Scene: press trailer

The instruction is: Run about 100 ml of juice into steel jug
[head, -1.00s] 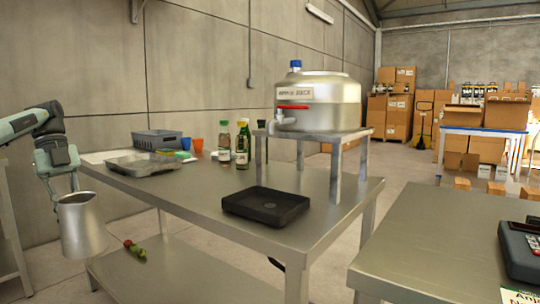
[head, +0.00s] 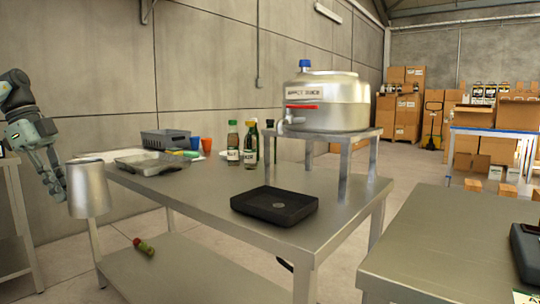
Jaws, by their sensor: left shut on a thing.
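The steel jug (head: 90,190) is at the left of the head view, roughly upright and off the near left end of the steel table. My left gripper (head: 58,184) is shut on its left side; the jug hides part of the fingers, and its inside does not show. The juice tank (head: 345,112), a round steel vessel with a blue cap and a label, stands on a raised steel stand (head: 344,170). Its tap (head: 289,123) is on the left side below a red strip (head: 301,107). My right gripper is not in view.
A black tray (head: 250,204) lies on the steel table (head: 200,192) in front of the stand. Several bottles (head: 233,145) stand left of the stand. A clear tray (head: 150,165) and a grey crate (head: 165,139) are farther left. Another table (head: 440,245) is at right.

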